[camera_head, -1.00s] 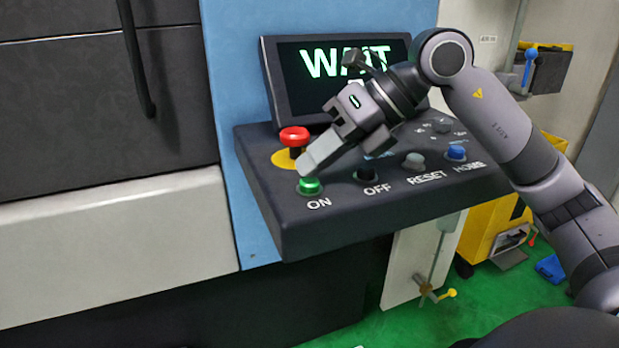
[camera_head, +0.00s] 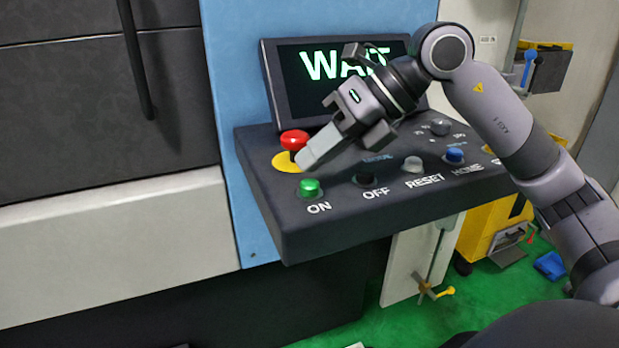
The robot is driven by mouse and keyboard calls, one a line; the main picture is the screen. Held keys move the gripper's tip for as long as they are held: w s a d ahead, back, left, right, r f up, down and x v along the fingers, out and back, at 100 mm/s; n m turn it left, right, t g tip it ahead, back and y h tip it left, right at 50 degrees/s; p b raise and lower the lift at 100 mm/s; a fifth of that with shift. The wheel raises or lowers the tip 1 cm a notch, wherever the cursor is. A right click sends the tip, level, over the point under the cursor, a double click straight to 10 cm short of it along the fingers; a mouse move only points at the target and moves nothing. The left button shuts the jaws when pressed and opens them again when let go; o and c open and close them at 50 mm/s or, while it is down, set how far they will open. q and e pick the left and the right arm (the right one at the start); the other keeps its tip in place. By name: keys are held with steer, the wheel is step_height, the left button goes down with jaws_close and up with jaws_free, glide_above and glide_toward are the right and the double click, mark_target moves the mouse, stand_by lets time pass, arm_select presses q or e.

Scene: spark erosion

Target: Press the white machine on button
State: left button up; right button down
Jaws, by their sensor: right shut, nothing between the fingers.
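The ON button (camera_head: 310,188) is green and sits at the front left of the dark control panel (camera_head: 350,225). The word ON is printed below it. My right gripper (camera_head: 306,163) is shut and empty. Its fingertips are just above and behind the green button, with a small gap showing between them. The screen (camera_head: 290,90) behind the panel shows WAIT, partly covered by my right wrist. My left gripper is not in view.
A red mushroom button (camera_head: 294,140) on a yellow disc stands close behind the fingertips. Black OFF (camera_head: 366,179), grey RESET (camera_head: 412,164) and blue HOME (camera_head: 454,155) buttons run to the right. A yellow unit (camera_head: 490,235) stands on the green floor.

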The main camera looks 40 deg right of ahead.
mark_target(317, 182)
steer(key=shift+r, duration=0.1)
step_height(317, 182, up, 5)
steer(key=p, duration=0.5)
stand_by(0.7)
